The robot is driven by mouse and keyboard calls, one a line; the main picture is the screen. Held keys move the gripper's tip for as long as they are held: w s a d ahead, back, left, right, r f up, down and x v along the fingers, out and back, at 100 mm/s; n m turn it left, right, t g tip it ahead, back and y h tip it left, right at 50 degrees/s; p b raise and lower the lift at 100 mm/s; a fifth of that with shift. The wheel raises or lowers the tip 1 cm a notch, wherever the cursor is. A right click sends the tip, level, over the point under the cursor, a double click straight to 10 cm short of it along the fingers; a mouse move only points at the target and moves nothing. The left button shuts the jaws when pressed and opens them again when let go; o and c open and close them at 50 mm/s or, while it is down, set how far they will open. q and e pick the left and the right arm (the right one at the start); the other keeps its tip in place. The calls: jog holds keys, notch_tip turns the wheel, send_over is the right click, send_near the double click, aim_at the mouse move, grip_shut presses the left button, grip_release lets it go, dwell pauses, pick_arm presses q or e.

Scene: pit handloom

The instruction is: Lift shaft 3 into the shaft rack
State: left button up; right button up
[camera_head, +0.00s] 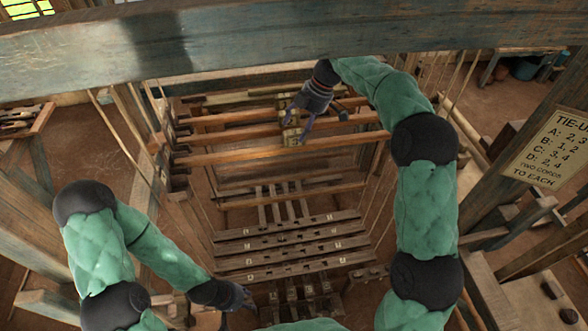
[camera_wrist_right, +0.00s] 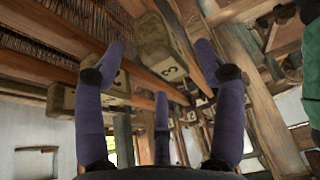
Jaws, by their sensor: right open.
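In the right wrist view a wooden block marked 3 (camera_wrist_right: 162,45), the grip block of shaft 3, stands between the fingertips of my right gripper (camera_wrist_right: 160,60). The fingers are spread open around it, with no clear contact. I cannot pick out the shaft rack with certainty.
A second block (camera_wrist_right: 112,90), apparently marked 2, is partly behind the left finger in the wrist view. Several treadle-like slats (camera_head: 290,248) lie in front of the shafts. A heavy beam (camera_head: 250,45) crosses above. A tie-up sign (camera_head: 553,147) hangs at right.

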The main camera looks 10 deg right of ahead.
aim_at(291, 141)
jog(key=shift+x, duration=3.45)
jog(key=shift+w+a, duration=0.1)
jog(key=shift+w, duration=0.05)
jog(key=shift+r, duration=0.1)
grip_shut()
